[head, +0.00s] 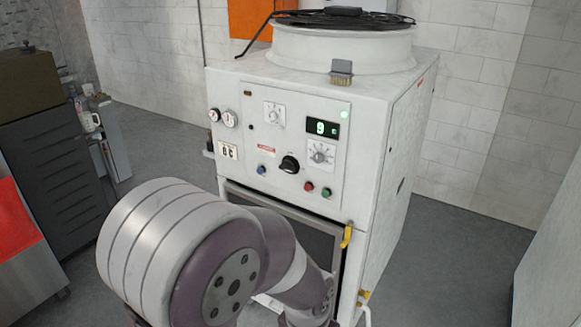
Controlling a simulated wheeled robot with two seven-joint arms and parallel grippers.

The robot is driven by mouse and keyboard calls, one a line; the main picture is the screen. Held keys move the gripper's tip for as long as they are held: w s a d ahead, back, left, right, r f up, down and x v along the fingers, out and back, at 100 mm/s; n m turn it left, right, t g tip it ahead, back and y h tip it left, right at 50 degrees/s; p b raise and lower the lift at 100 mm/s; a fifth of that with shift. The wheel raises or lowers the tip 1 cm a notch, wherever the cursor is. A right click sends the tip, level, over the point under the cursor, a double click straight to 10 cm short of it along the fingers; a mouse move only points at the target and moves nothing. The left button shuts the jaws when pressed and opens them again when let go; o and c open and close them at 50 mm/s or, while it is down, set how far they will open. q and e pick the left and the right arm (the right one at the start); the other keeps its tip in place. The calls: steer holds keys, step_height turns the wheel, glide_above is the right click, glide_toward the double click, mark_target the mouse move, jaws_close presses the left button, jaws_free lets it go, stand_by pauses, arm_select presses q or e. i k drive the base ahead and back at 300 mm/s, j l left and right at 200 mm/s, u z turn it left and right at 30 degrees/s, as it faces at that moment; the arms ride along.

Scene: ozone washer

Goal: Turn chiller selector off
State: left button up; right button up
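The white chiller cabinet (375,150) stands in the middle of the head view with its control panel (252,140) facing me. A black rotary selector (289,164) sits low in the middle of the panel. Its pointer direction and label are too small to read surely. A lit green display (323,128) appears to read 9, and a small green lamp (345,113) glows above it. One of my arms crosses the bottom of the view in front of the cabinet's lower part. Neither gripper is in view.
Two dials (274,114) (321,154) and red (309,187), green (326,192) and blue (262,169) buttons surround the selector. Two gauges (222,117) are at left. A brush (341,72) sits at the top edge. A yellow handle (346,236) is below. Floor is clear at right.

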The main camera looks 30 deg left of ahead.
mark_target(288, 166)
steer(key=i+j, duration=0.1)
steer(key=j, duration=0.3)
steer(key=i+j, duration=0.1)
steer(key=j, duration=0.35)
steer(key=i+j, duration=0.1)
steer(key=j, duration=0.3)
steer(key=i+j, duration=0.1)
steer(key=j, duration=0.35)
steer(key=k+u, duration=0.05)
